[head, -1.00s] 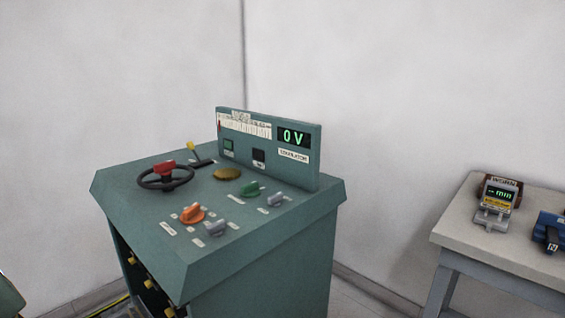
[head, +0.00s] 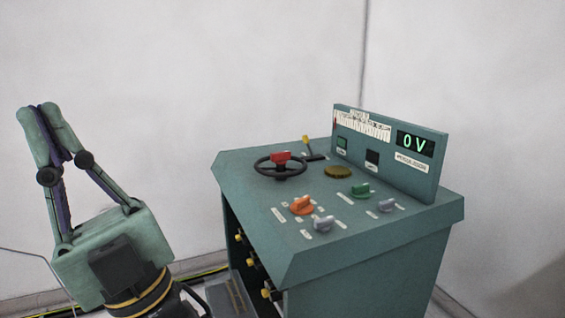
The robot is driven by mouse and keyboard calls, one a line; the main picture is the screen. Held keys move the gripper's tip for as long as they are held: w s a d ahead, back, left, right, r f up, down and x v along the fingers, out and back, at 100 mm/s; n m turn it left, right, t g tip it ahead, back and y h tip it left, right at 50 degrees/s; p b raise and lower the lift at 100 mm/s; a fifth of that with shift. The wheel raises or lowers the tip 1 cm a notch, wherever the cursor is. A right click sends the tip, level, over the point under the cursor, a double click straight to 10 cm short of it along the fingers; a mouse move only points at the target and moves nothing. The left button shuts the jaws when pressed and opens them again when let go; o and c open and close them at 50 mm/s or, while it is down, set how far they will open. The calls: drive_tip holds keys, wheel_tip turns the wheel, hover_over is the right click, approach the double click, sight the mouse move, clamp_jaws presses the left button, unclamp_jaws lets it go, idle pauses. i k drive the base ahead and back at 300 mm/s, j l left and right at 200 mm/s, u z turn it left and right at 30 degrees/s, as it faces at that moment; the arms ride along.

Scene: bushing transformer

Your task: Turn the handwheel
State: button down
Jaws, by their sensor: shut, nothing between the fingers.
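The handwheel (head: 259,171) is a black ring with a red block at its hub, lying flat on the sloped top of the green control console (head: 350,262). My gripper (head: 42,112) is at the left of the head view, well to the left of the console and apart from the handwheel. Its green fingers with dark pivots point up and meet at their tips. It is shut and empty. Nothing hides the handwheel.
Orange (head: 302,206), green (head: 360,190) and grey (head: 324,223) knobs sit near the handwheel, with a yellow-tipped lever (head: 306,142) behind it. An upright panel (head: 384,152) with a display reading 0 V stands at the console's back. Open space lies between gripper and console.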

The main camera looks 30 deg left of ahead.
sight(280, 158)
drive_tip(key=i+j+u, duration=0.3)
drive_tip(key=j, duration=0.15)
drive_tip(key=i+j+u, duration=0.25)
drive_tip(key=i+j, duration=0.15)
